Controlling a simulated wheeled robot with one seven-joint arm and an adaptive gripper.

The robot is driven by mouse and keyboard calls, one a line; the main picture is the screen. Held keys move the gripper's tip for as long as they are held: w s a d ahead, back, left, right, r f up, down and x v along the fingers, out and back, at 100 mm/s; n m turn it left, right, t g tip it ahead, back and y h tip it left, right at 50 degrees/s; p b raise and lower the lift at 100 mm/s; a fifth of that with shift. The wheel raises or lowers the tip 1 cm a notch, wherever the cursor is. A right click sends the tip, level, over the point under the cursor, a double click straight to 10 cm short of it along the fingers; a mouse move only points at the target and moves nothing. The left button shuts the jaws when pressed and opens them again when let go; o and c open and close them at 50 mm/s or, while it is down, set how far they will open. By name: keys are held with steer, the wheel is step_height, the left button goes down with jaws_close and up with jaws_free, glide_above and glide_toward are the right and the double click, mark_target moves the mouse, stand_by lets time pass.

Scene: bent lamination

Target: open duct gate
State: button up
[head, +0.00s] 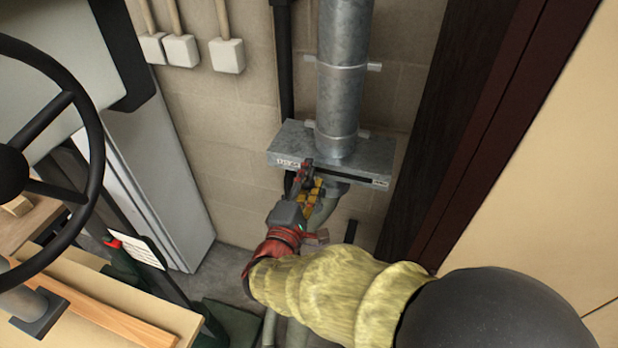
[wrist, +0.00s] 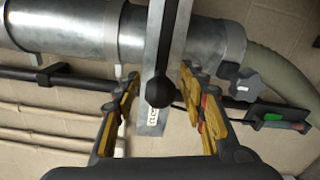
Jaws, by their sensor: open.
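The duct gate (head: 290,140) is a flat grey metal box around the vertical metal duct (head: 343,75), with a dark slot along its front edge. In the wrist view the gate (wrist: 155,20) runs between my fingers, with a dark bar ending in a round black knob (wrist: 160,92) in front of it. My gripper (head: 309,180) is at the left part of the gate's front edge. In the wrist view my gripper (wrist: 161,85) is open, one yellow-padded finger on each side of the knob. I cannot tell whether either finger touches it.
A grey flexible hose (wrist: 275,80) joins the duct's end, beside a dark lobed knob (wrist: 242,84) and a handle with a green spot (wrist: 272,117). A dark post (head: 440,120) stands right of the duct.

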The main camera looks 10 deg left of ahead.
steer(key=shift+c, duration=0.2)
jaws_close()
stand_by(0.3)
stand_by(0.4)
